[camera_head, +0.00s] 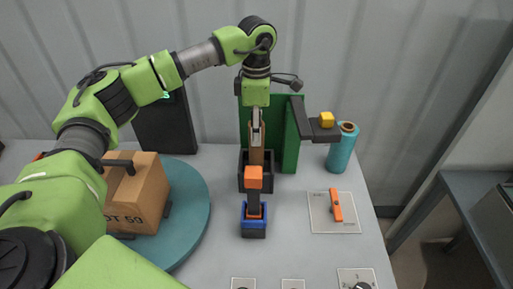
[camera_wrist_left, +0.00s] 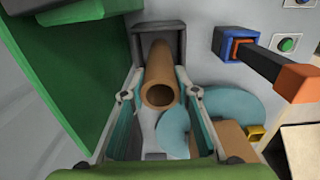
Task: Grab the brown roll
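The brown roll (camera_head: 256,156) stands upright in a dark square holder (camera_head: 242,172) at the middle of the table. In the left wrist view the brown roll (camera_wrist_left: 162,80) points up toward the camera, its hollow end facing me, with its far end inside the holder (camera_wrist_left: 143,38). My left gripper (camera_head: 256,127) is above the holder, at the upper part of the roll. In the wrist view its fingers (camera_wrist_left: 160,92) are open, one on either side of the roll, with small gaps visible. My right gripper is in neither view.
A green panel (camera_head: 290,135) stands close beside the holder. A teal roll (camera_head: 342,150) stands to the right. An orange-tipped lever in a blue base (camera_head: 254,231) is in front. A cardboard box (camera_head: 138,193) sits on a teal turntable (camera_head: 194,215) at left.

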